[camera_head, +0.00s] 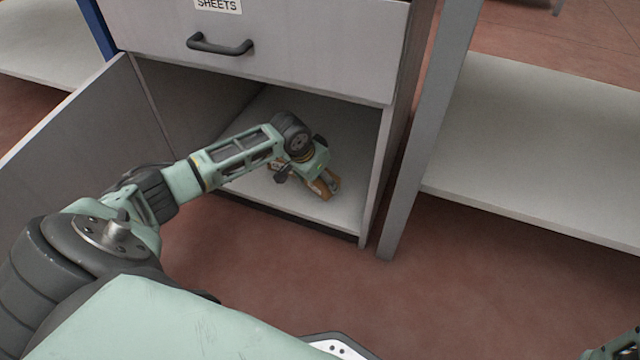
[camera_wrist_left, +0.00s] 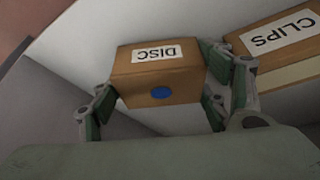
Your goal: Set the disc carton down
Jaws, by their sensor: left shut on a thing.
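The disc carton (camera_wrist_left: 190,85) is a small brown box with a white DISC label and a blue dot, seen in the left wrist view. My left gripper (camera_wrist_left: 165,90) is shut on it, with fingers at both sides. In the head view my left gripper (camera_head: 320,177) reaches down inside the lower compartment of the cabinet, just above its pale floor (camera_head: 345,140). Only a brown bit of the carton (camera_head: 318,189) shows under it. I cannot tell whether the carton touches the floor. A part of my right arm shows at the bottom right corner; its fingers are not clear.
A carton labelled CLIPS (camera_wrist_left: 282,40) stands close beside the disc carton. A closed drawer (camera_head: 270,45) marked SHEETS is above the compartment. The open door (camera_head: 85,130) is on the left and the cabinet's side wall on the right. A low shelf (camera_head: 540,140) stands further right.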

